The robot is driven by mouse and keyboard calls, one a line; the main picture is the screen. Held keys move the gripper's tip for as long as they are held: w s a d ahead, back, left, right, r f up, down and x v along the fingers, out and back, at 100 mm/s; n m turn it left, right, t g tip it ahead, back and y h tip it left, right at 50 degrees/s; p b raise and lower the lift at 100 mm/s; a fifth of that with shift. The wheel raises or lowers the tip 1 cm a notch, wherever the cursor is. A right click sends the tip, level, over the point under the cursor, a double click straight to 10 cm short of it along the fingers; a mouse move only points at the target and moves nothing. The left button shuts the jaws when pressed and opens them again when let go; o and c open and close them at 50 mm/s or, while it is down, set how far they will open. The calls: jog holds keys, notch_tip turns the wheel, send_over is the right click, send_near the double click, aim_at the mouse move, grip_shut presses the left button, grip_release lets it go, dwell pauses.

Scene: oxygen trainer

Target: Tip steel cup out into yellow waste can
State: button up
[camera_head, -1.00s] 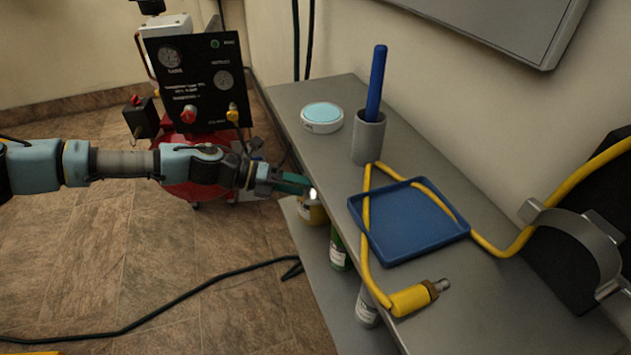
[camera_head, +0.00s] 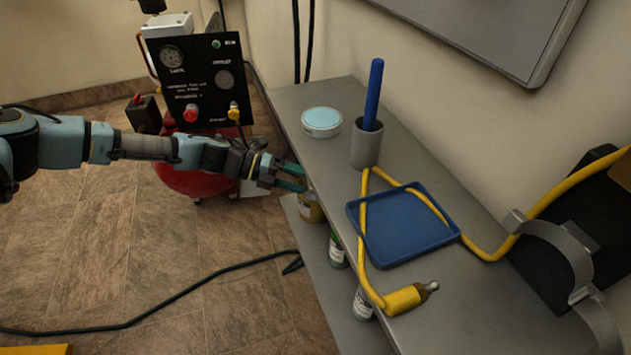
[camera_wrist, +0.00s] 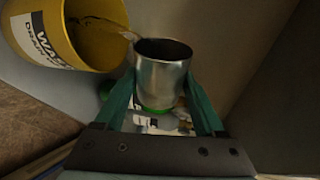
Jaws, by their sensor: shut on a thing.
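My gripper (camera_head: 298,178) is at the left edge of the bench, in front of the machine. In the wrist view its two green fingers (camera_wrist: 160,108) are shut on the steel cup (camera_wrist: 161,76), which stands between them with its dark mouth showing. The yellow waste can (camera_wrist: 72,40) is at the upper left there, its open mouth close beside the cup's rim and its label partly seen. A thin brownish streak spans between the cup's rim and the can's mouth. The cup's contents are too dark to tell. I cannot make out the cup in the head view.
The grey bench (camera_head: 290,100) holds a round white dish (camera_head: 321,122), a grey holder (camera_head: 366,147) with a blue rod, a blue tray (camera_head: 405,225) and a yellow hose (camera_head: 364,240). Several bottles (camera_head: 337,250) stand on the lower shelf. A dark cable (camera_head: 180,282) crosses the floor.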

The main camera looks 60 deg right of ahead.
jog(key=shift+r+n+y+p, duration=0.35)
jog(key=shift+n+p, duration=0.15)
jog(key=shift+p, duration=0.15)
jog(key=shift+w+d, duration=0.15)
jog(key=shift+f+g, duration=0.1)
jog(key=shift+g, duration=0.2)
jog(key=shift+f+n, duration=0.1)
jog(key=shift+n, duration=0.2)
jog(key=shift+w+d+f+n+y, duration=0.1)
jog(key=shift+d+f+n+y, duration=0.15)
jog(key=shift+f+n, duration=0.15)
jog(key=shift+w+d+r+n+g, duration=0.15)
jog(key=shift+r+n+g, duration=0.05)
jog(key=shift+n+g, duration=0.25)
dwell(5.8)
